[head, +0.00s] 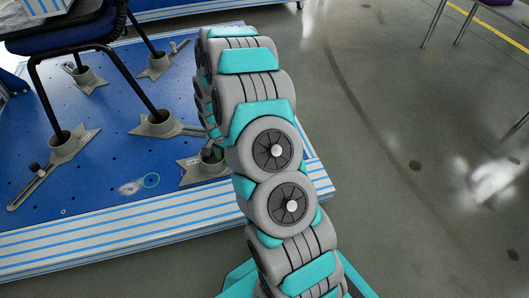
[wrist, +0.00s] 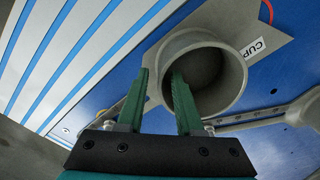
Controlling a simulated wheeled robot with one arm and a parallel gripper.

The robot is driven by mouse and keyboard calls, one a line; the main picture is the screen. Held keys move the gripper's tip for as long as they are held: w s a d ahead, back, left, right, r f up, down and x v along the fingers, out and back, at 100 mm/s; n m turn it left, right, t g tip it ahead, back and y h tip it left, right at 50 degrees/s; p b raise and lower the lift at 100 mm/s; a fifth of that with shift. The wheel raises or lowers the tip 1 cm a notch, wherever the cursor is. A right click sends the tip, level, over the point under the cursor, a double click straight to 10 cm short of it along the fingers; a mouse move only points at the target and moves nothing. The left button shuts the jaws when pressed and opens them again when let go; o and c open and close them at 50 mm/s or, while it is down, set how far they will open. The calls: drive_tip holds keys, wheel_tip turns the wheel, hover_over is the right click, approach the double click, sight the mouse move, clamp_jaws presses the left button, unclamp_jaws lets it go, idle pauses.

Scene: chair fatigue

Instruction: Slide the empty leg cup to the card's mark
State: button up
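The empty leg cup (wrist: 208,50) is a grey round socket on a flat grey base in the wrist view. In the head view it stands on the blue board (head: 105,190), partly hidden by my arm, with its base (head: 192,172) showing. My gripper (wrist: 160,78) has two green fingers, spread apart. The right finger reaches inside the cup and the left one is outside, with the cup wall between them. Contact is unclear. A white label reading CUP (wrist: 254,47) lies beside the cup. I cannot make out a card.
A dark chair (head: 75,38) stands with its legs in other grey cups, one close by (head: 158,124). A grey slotted arm (wrist: 250,124) lies near the empty cup. A pale smudge (head: 131,187) is beside the green ring. Part of a red arc (wrist: 267,10) shows. The board's front is clear.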

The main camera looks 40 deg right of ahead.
drive_tip(key=shift+r+p, duration=0.4)
drive_tip(key=shift+r, duration=1.6)
